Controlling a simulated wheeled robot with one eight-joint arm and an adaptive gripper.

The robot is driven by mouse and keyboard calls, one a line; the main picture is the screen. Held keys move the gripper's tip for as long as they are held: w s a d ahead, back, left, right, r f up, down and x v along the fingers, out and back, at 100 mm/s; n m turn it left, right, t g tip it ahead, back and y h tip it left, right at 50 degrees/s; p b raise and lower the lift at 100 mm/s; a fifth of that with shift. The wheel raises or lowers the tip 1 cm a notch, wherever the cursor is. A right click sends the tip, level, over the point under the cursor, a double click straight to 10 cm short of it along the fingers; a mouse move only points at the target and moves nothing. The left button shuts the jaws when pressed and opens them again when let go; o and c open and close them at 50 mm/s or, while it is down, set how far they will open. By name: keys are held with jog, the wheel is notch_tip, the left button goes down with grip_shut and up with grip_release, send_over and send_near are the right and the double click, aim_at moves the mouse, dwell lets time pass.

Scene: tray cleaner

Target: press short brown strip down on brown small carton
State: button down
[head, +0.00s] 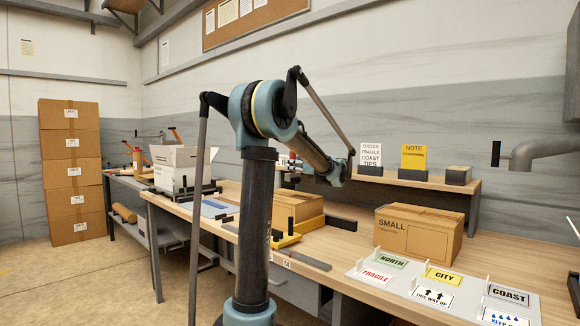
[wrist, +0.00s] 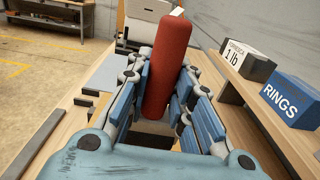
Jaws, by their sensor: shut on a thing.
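The brown small carton (head: 405,240) stands on the right part of the workbench, with "SMALL" printed on its side. Its top looks closed; I cannot clearly make out a short brown strip on it. In the wrist view my gripper (wrist: 163,78) is shut on a red rounded bar (wrist: 166,60), which sticks up between the fingers. The bar's lower end is hidden between the fingers. In the head view my arm mostly hides the gripper, behind and left of the carton and apart from it.
A label board (head: 460,302) with several signs lies in front of the carton. A raised shelf (head: 440,184) behind carries card holders. The wrist view shows a blue "RINGS" box (wrist: 292,98) at right.

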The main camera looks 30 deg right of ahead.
aim_at(296, 176)
jog(key=shift+w+a+f, duration=0.15)
jog(key=shift+f, duration=1.95)
jog(key=shift+f, duration=0.25)
jog(key=shift+x, duration=1.15)
jog(key=shift+x, duration=1.2)
jog(key=shift+a+f, duration=0.1)
jog(key=shift+f, duration=0.05)
